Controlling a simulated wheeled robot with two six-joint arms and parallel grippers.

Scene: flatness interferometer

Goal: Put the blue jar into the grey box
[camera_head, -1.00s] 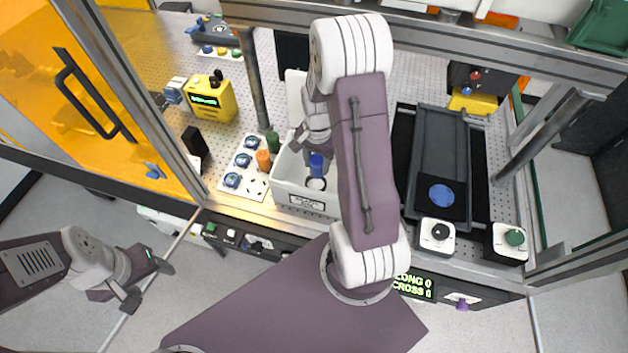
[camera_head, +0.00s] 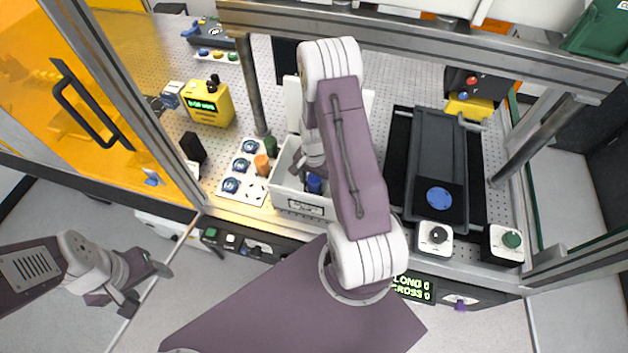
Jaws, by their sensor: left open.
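The blue jar (camera_head: 314,184) is low inside the grey box (camera_head: 284,191), near its front wall. The box is an open, light grey bin with a label on its front. My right gripper (camera_head: 314,171) reaches down into the box from above, right at the jar, and appears shut on it. Its fingertips are small and partly hidden by my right arm, which also covers the box's right side. Whether the jar touches the box floor is unclear. My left gripper (camera_head: 146,284) is open and empty, off to the left in front of the bench.
Left of the box are a green jar (camera_head: 271,147), an orange jar (camera_head: 262,165) and a white plate (camera_head: 255,190) with round blue-topped pieces. A metal post (camera_head: 251,85) stands behind. A dark tray (camera_head: 436,160) lies to the right. A frame beam (camera_head: 420,33) crosses above.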

